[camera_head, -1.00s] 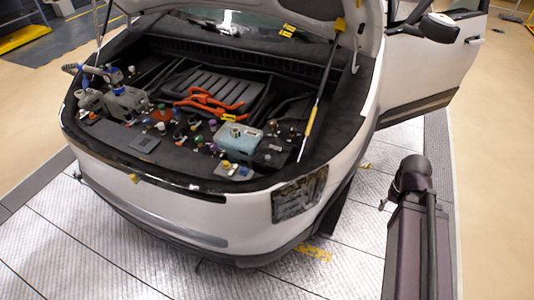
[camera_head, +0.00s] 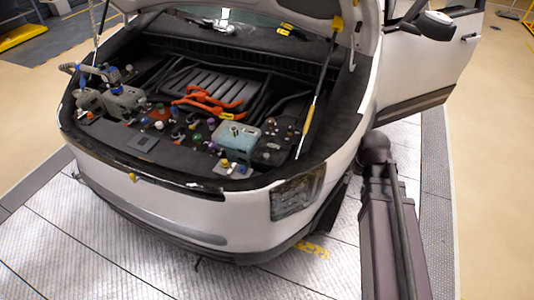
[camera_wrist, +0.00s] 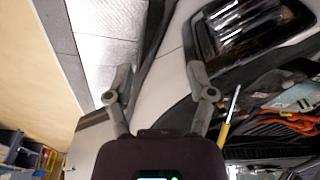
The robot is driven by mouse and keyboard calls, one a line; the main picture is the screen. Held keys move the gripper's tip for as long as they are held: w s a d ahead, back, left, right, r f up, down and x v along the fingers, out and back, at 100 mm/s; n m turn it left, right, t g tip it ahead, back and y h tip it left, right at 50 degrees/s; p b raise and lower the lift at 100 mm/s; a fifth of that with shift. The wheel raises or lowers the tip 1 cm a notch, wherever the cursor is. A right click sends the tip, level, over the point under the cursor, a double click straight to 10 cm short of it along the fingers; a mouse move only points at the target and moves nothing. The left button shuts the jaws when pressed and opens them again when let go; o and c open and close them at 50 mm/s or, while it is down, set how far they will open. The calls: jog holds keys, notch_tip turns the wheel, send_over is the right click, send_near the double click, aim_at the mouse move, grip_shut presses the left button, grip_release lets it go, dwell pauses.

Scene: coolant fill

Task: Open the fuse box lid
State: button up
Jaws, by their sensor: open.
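The fuse box is not clearly told apart in the crowded engine bay. A flat dark panel (camera_head: 142,142) lies at the bay's front left, and a dark box (camera_head: 274,152) sits right of the pale blue tank (camera_head: 237,138); I cannot tell which, if either, is the fuse box. My gripper (camera_wrist: 159,72) is open and empty in the wrist view, its two fingers apart beside the car's front corner. It is away from the bay parts and touches nothing that I can see. The head view shows my arm at the lower right, but not the gripper.
The headlight (camera_wrist: 250,30) and white bodywork are close to my gripper. A yellow-and-black prop rod (camera_head: 309,118) stands at the bay's right. Orange cables (camera_head: 210,100) lie mid-bay. The open car door (camera_head: 432,65) is at the right.

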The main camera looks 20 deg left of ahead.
jog(key=w+a+r+n+t+y, duration=0.1)
jog(key=w+a+n, duration=0.3)
jog(key=a, duration=1)
jog(key=r+n+t+y+p, duration=0.1)
jog(key=r+n+y, duration=0.1)
send_over(266, 155)
jog(key=s+d, duration=0.4)
jog(key=shift+s+a+f, duration=0.1)
jog(key=shift+s, duration=0.1)
jog(key=shift+f+h, duration=0.2)
jog(key=shift+h, duration=0.1)
jog(key=b+x, duration=1.2)
jog(key=x, duration=0.1)
jog(key=shift+w+a+f, duration=0.15)
jog(key=shift+w, duration=0.1)
grip_shut()
jog(key=shift+a, duration=0.1)
